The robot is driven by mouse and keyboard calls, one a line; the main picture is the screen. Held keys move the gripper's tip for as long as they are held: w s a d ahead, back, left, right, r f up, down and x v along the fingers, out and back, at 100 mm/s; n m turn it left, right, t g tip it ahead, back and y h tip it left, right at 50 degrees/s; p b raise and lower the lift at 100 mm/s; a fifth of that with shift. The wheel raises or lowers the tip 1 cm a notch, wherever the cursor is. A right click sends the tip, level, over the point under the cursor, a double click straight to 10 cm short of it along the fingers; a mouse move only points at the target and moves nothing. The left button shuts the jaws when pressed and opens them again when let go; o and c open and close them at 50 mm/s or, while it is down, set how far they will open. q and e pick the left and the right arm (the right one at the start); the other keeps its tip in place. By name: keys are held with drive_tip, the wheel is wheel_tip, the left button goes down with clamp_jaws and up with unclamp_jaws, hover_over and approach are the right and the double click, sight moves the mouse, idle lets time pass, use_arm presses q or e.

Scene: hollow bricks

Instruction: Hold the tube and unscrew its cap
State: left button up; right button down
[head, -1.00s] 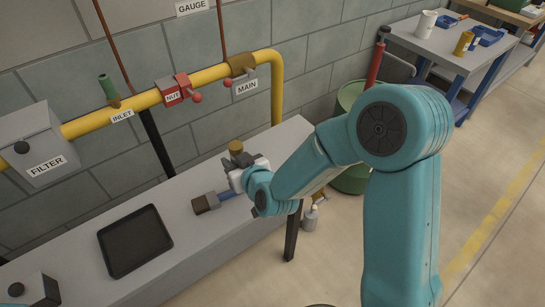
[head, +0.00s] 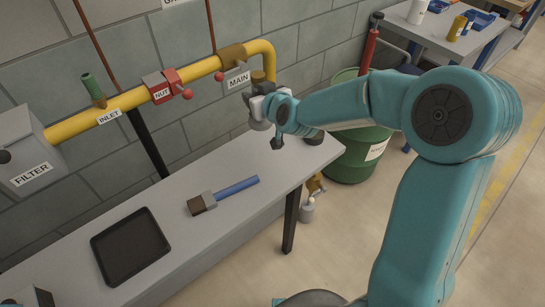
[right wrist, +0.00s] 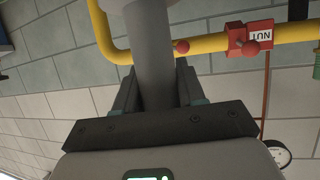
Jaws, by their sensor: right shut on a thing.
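The tube is a grey cylinder (right wrist: 152,60) standing between the fingers of my right gripper (right wrist: 156,88) in the right wrist view. In the head view my right gripper (head: 262,104) is shut on it above the bench's far end. My left gripper is not in view.
A brush with a blue handle (head: 237,187) and a black tray (head: 132,213) lie on the bench (head: 185,235). A yellow pipe (head: 130,108) with red fittings runs along the wall behind. A green drum (head: 352,160) stands beyond the bench end.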

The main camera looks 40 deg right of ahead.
drive_tip(key=d+r, duration=0.3)
drive_tip(key=d, duration=0.1)
drive_tip(key=shift+m+h, duration=0.4)
drive_tip(key=shift+h, duration=0.1)
drive_tip(key=f, duration=0.6)
drive_tip(key=f+b, duration=0.1)
drive_tip(key=f, duration=0.6)
drive_tip(key=f+b, duration=0.1)
drive_tip(key=f, duration=0.5)
drive_tip(key=shift+s+f, duration=0.3)
drive_tip(key=shift+f, duration=0.05)
drive_tip(key=shift+w+d+f, duration=0.1)
drive_tip(key=shift+f+b, duration=0.1)
drive_tip(key=shift+b, duration=0.2)
drive_tip(key=c, duration=0.7)
unclamp_jaws()
drive_tip(key=shift+o, duration=0.2)
drive_tip(key=shift+s, duration=0.2)
